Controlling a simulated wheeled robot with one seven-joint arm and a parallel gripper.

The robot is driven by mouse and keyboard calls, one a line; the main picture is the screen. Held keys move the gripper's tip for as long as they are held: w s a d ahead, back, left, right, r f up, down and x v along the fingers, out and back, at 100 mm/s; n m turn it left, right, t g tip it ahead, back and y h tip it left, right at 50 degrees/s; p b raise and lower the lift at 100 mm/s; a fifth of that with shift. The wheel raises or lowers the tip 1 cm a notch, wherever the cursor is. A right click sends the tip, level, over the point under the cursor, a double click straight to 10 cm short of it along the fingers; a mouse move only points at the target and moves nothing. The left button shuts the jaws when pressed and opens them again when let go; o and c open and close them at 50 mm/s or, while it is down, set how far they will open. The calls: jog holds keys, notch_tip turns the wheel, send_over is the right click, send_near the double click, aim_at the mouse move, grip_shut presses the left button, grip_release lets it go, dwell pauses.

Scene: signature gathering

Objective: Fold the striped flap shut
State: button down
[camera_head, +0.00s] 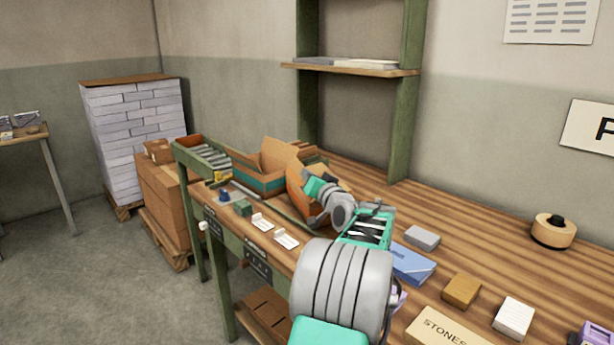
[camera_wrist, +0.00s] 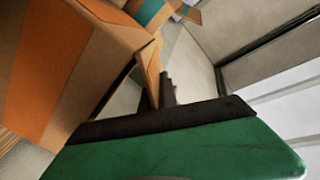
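An open cardboard box (camera_head: 262,182) with a teal band stands at the far end of the workbench, with flaps raised. A tan and orange striped cardboard panel, seemingly the striped flap (camera_wrist: 62,75), fills the left of the wrist view. An orange-brown cardboard piece (camera_head: 296,188) shows beside my arm in the head view; I cannot tell if it is the same flap. My gripper (camera_wrist: 168,88) has its dark fingers together at the middle of its palm, close beside a cardboard edge. Contact is unclear. In the head view my arm hides much of this spot.
White cards (camera_head: 285,239) and a green block (camera_head: 242,208) lie along the bench's front edge. A blue box (camera_head: 412,264), a grey block (camera_head: 422,237) and a wooden block (camera_head: 461,290) lie right of my arm. A green shelf post (camera_head: 406,130) rises behind.

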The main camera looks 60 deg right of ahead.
jog(key=c, duration=2.1)
grip_release()
jog(key=o, duration=0.5)
jog(key=shift+c, duration=0.2)
jog(key=v, duration=0.7)
jog(key=shift+s+a, duration=0.25)
jog(key=shift+s, duration=0.1)
jog(key=shift+b, duration=0.3)
jog(key=b+v, duration=0.3)
jog(key=v, duration=0.6)
jog(key=shift+b, duration=0.3)
